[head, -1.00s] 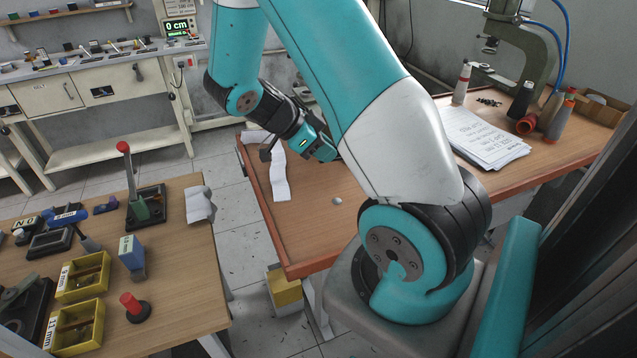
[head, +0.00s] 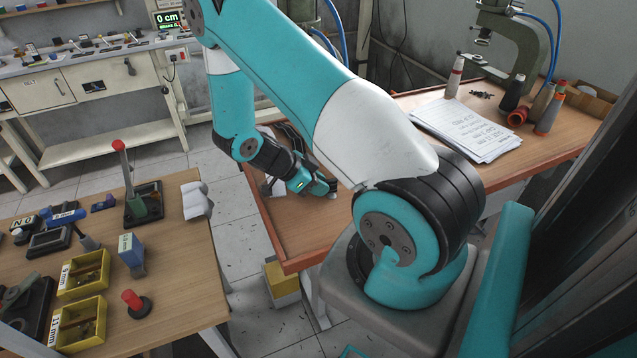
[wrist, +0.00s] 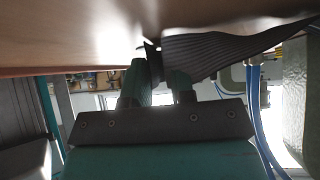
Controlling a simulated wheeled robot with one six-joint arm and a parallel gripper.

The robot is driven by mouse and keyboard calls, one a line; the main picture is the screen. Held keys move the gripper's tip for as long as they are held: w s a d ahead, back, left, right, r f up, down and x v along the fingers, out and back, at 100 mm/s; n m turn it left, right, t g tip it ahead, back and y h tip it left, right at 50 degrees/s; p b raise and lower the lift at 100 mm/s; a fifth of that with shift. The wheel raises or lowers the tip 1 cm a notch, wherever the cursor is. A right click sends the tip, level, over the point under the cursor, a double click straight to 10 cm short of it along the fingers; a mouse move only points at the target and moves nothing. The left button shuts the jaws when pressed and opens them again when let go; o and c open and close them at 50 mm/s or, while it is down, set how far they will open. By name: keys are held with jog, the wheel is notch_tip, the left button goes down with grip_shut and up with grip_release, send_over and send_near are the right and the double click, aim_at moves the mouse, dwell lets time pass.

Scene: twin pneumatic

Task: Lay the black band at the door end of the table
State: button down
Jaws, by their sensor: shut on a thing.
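In the wrist view, a black ribbed band (wrist: 215,48) runs from between my fingers toward the upper right, close against the brown table surface. My gripper (wrist: 155,70) is shut on the band. In the head view, my gripper (head: 330,187) is low over the orange-edged wooden table (head: 300,235), near its middle left part. The band's grip point is hidden there behind my gripper and wrist. Dark strands (head: 291,133) show just behind my wrist; I cannot tell whether they are the band. The wrist view does not show clearly whether the band touches the table.
White paper (head: 268,187) lies at the table's left edge, partly hidden by my arm. The near left tabletop is bare. A cluttered workbench (head: 180,255) stands left across a floor gap.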

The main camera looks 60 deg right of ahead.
jog(key=c, duration=1)
grip_release()
jog(key=shift+w+a+r, duration=0.15)
jog(key=shift+w+r, duration=0.05)
jog(key=w+a+r+n+t+y+b, duration=0.1)
jog(key=w+a+r+n+t+b, duration=0.2)
jog(key=a+r, duration=0.35)
jog(key=w+a+r+n+y, duration=0.2)
jog(key=w+a+r+n, duration=0.1)
jog(key=a+r+n, duration=0.4)
jog(key=s+a+r+n+t+y, duration=0.1)
jog(key=s+a+r+n+y, duration=0.1)
jog(key=s+a+n, duration=0.3)
jog(key=s+a+r+n+t+y, duration=0.1)
jog(key=s+a+r+n+y, duration=0.2)
jog(key=a+n, duration=0.6)
jog(key=s+a+r+n+t+y, duration=0.1)
jog(key=s+a+r+n+y, duration=0.2)
jog(key=s+a+r+n, duration=0.3)
jog(key=shift+s+a+r+n, duration=0.1)
jog(key=shift+s+a+n, duration=0.25)
jog(key=shift+s+n, duration=0.4)
jog(key=shift+s+a+n, duration=0.3)
jog(key=shift+s+n, duration=0.15)
jog(key=shift+n, duration=0.5)
